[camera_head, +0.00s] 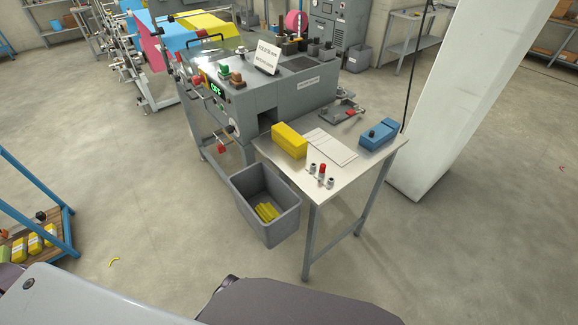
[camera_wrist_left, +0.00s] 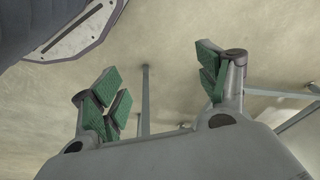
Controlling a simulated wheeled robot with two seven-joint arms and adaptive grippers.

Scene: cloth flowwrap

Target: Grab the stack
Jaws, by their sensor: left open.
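A yellow block-shaped stack (camera_head: 289,141) sits on the light table (camera_head: 375,156) at the outlet end of the grey machine. White flat sheets (camera_head: 331,146) lie on the table just right of it. My left gripper (camera_wrist_left: 161,88) shows in the left wrist view with its green-padded fingers spread wide and nothing between them. Beyond the fingers are bare floor and thin metal legs; the stack is not in that view. Neither gripper shows in the head view.
A grey bin (camera_head: 266,205) with yellow pieces stands beside the table. On the table are a blue box (camera_head: 378,135), small knobs (camera_head: 322,172) and a tray (camera_head: 343,112). The grey machine (camera_head: 262,80) stands behind. A white pillar (camera_head: 450,95) rises at right. Floor in front is mostly clear.

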